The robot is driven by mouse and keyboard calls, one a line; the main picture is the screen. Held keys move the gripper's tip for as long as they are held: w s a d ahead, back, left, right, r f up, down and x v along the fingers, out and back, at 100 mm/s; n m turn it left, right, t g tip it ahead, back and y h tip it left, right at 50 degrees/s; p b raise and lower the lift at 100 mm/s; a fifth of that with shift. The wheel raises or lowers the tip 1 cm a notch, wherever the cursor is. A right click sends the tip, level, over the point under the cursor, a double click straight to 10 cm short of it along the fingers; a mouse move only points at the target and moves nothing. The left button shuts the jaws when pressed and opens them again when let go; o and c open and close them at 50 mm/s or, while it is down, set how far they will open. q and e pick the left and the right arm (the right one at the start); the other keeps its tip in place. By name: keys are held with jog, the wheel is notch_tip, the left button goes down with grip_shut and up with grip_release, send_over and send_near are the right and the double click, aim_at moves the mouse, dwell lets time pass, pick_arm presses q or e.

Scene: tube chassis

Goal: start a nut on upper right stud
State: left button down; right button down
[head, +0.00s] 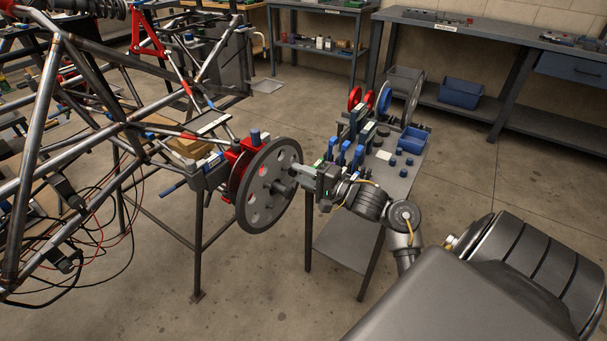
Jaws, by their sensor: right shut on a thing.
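A large dark round wheel disc with holes (256,222) stands upright at the end of the tube chassis (62,165). A red part (236,157) shows behind it. My right gripper (293,179) reaches in from the right, with its fingers at the outer face of the disc near the hub. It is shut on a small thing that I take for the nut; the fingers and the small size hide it. The individual studs are too small to tell apart, and I cannot tell whether the nut touches one. My left gripper is not in view.
A grey cart (398,182) right of my right gripper holds blue holders, small dark parts, a blue bin (414,140) and red and grey discs. A stand (198,245) is under the chassis end. Loose cables hang at left. The floor in front is clear.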

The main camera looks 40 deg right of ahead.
jog(key=shift+p+x, duration=0.65)
jog(key=shift+x, duration=0.4)
jog(key=shift+w, duration=0.1)
jog(key=c, duration=1.1)
grip_release()
jog(key=shift+c, duration=0.2)
jog(key=p+v, duration=0.1)
jog(key=v, duration=1)
